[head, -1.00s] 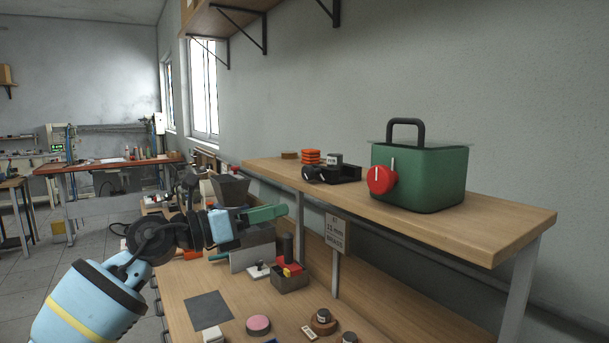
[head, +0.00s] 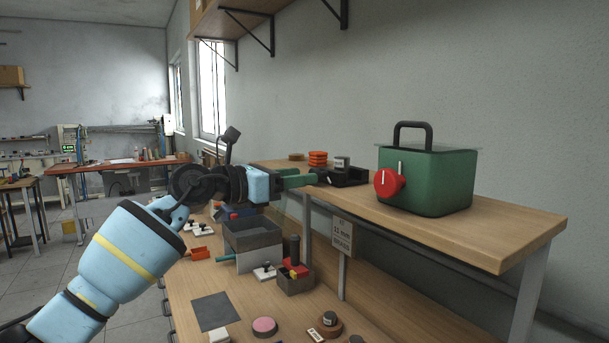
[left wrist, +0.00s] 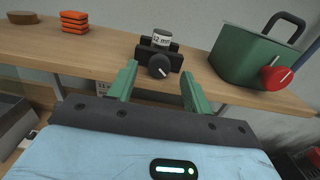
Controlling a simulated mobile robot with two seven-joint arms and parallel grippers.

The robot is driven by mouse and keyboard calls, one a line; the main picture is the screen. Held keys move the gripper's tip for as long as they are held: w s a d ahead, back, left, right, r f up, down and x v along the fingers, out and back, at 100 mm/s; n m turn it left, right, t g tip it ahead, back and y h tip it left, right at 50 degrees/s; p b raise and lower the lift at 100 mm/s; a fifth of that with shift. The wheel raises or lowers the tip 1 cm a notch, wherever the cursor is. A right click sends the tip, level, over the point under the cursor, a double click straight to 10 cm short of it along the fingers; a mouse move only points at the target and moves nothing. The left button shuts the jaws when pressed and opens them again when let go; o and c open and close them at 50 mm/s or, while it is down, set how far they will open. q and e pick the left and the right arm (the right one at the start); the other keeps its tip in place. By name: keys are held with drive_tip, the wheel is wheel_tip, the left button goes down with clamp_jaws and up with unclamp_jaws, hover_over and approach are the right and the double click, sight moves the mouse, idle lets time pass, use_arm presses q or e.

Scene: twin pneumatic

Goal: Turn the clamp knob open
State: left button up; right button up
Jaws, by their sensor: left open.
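A black clamp block (head: 350,176) sits on the raised wooden shelf. In the left wrist view the block (left wrist: 176,56) carries a labelled cylinder (left wrist: 160,39) and a dark round knob (left wrist: 159,67) with a pale mark on its front. My right gripper is not shown.
A green box (head: 430,180) with a red knob (head: 389,182) and black handle stands right of the block. The lower bench (head: 260,310) holds bins and small parts. The shelf's front right is clear.

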use_arm(q)
drive_tip(key=shift+x, duration=1.15)
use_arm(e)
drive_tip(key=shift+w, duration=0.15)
use_arm(q)
drive_tip(key=shift+c, duration=0.9)
drive_tip(key=c, duration=0.8)
drive_tip(key=n+p, duration=0.4)
drive_tip(key=n, duration=0.1)
drive_tip(key=shift+a+n+p, duration=0.1)
drive_tip(key=shift+n+p, duration=0.3)
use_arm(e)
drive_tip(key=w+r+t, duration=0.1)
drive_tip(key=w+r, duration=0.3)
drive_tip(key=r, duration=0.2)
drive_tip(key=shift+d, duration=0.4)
use_arm(q)
drive_tip(key=o, duration=0.9)
drive_tip(key=shift+o, duration=0.4)
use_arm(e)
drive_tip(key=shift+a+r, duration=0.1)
